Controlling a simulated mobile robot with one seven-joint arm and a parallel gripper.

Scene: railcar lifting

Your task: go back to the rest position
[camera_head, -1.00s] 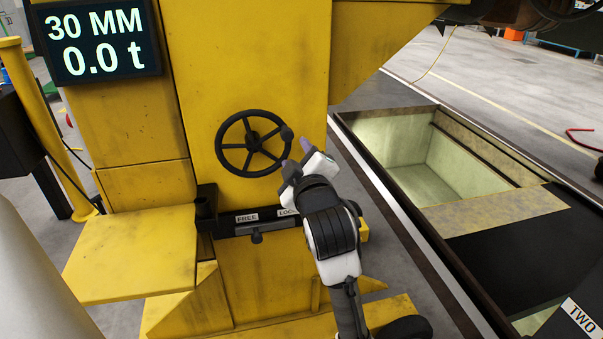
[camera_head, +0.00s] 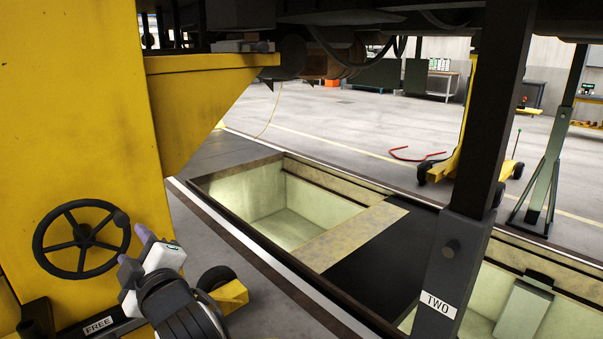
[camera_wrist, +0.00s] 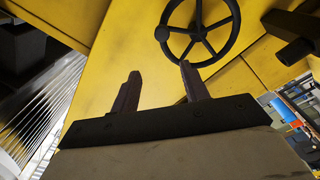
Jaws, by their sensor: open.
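My gripper (camera_head: 134,248) is at the lower left of the head view, in front of the yellow lifting jack (camera_head: 75,130). It is open and empty. The jack's black handwheel (camera_head: 82,243) is just left of my gripper, with its knob at the upper right of the rim. In the wrist view my two fingers (camera_wrist: 160,88) stand apart with only the yellow panel between them. The handwheel (camera_wrist: 200,28) is beyond the fingertips, and I see no contact. A FREE label (camera_head: 98,325) shows below the wheel; the lock lever is out of view.
An open floor pit (camera_head: 275,205) lies to the right of the jack. A dark post (camera_head: 465,210) labelled TWO stands at its near side. The railcar underside (camera_head: 390,25) hangs across the top. A red hose (camera_head: 415,155) lies on the far floor.

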